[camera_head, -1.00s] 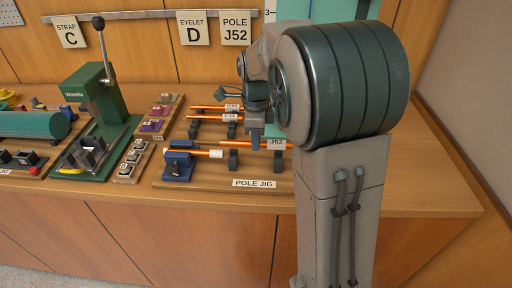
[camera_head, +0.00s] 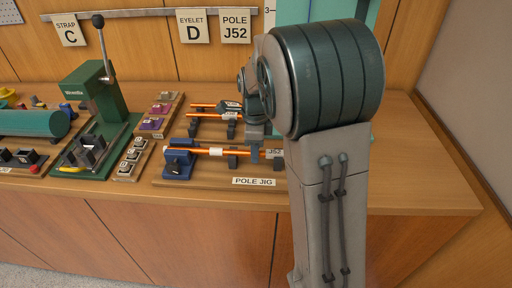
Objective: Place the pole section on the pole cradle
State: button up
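The pole section (camera_head: 240,153) is an orange rod with a J52 tag (camera_head: 274,153) near its right end. It lies level just above or on the dark cradle support (camera_head: 233,162) of the jig; contact cannot be told. Its left end meets or nearly meets the white band of another orange rod (camera_head: 197,151), held in the blue clamp (camera_head: 178,165). My gripper (camera_head: 255,153) is around the pole section just left of the tag, with one finger showing in front. It looks shut on the section. My arm hides part of the right side.
The jig board (camera_head: 212,182) carries a POLE JIG label (camera_head: 254,182). Behind it, other orange rods (camera_head: 203,106) rest on dark holders close to my gripper. A green lever press (camera_head: 95,100) and a block tray (camera_head: 128,165) stand left. The table's right end is clear.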

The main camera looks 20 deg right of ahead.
notch_tip(320, 180, up, 11)
jog(key=s+f+n+t, duration=0.1)
jog(key=s+f+n, duration=0.1)
jog(key=s+n, duration=0.8)
jog(key=s+f+n+t, duration=0.2)
jog(key=s+n, duration=0.9)
jog(key=shift+f+n, duration=0.3)
jog(key=shift+f, duration=0.1)
